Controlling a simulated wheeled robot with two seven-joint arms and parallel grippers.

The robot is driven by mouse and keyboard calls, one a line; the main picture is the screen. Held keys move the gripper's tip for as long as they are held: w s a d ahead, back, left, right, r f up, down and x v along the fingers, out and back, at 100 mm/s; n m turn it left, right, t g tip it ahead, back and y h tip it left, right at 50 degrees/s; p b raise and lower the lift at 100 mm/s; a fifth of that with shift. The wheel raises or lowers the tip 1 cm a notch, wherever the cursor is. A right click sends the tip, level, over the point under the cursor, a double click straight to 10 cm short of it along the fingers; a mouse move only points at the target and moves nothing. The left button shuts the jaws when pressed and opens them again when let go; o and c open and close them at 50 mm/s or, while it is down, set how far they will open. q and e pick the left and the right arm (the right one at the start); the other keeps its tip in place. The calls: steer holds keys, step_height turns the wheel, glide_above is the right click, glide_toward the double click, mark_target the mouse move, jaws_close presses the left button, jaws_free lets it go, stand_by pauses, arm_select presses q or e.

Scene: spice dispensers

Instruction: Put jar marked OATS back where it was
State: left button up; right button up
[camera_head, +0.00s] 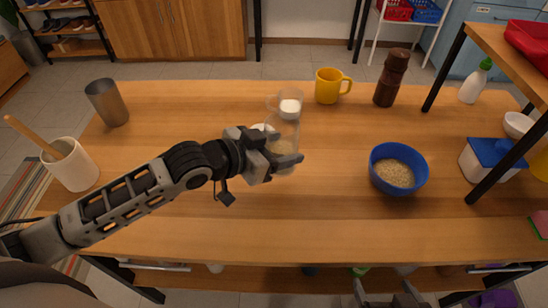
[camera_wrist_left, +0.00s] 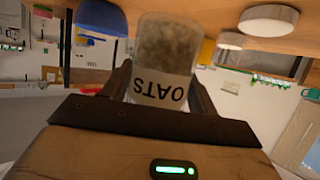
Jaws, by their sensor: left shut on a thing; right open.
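The clear jar marked OATS (camera_head: 284,129) is held above the table in the head view. Its white label (camera_wrist_left: 158,90) reads OATS, upside down in the left wrist view, with tan-brown contents beside it. My left gripper (camera_head: 283,152) is shut around the jar, and its fingers hide part of it. A blue bowl (camera_head: 398,172) holding oat-like flakes stands to the right of the jar. My right gripper (camera_head: 390,296) is open at the bottom edge of the head view, apart from the table items and partly cut off.
A yellow mug (camera_head: 328,86) and a brown grinder (camera_head: 392,78) stand behind. A metal cup (camera_head: 107,102) and a white utensil crock (camera_head: 70,165) are at left. A raised shelf (camera_head: 520,60) and a blue-lidded box (camera_head: 489,159) are at right.

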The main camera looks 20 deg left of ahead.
arm_select(q)
steer(key=w+f, duration=0.1)
steer(key=a+f, duration=0.1)
steer(key=shift+w+a+f, duration=0.25)
steer(key=shift+w+f, duration=0.05)
steer(key=shift+w, duration=0.1)
steer(key=f, duration=0.3)
steer(key=shift+w+a, duration=0.15)
steer(key=shift+a, duration=0.05)
steer(key=shift+f, duration=0.25)
arm_select(e)
steer(key=shift+w+r, duration=0.15)
steer(key=shift+w, duration=0.25)
arm_select(q)
steer(key=shift+f, duration=0.15)
steer(key=o, duration=1.1)
steer(key=shift+o, duration=0.2)
arm_select(e)
steer(key=shift+s, duration=0.15)
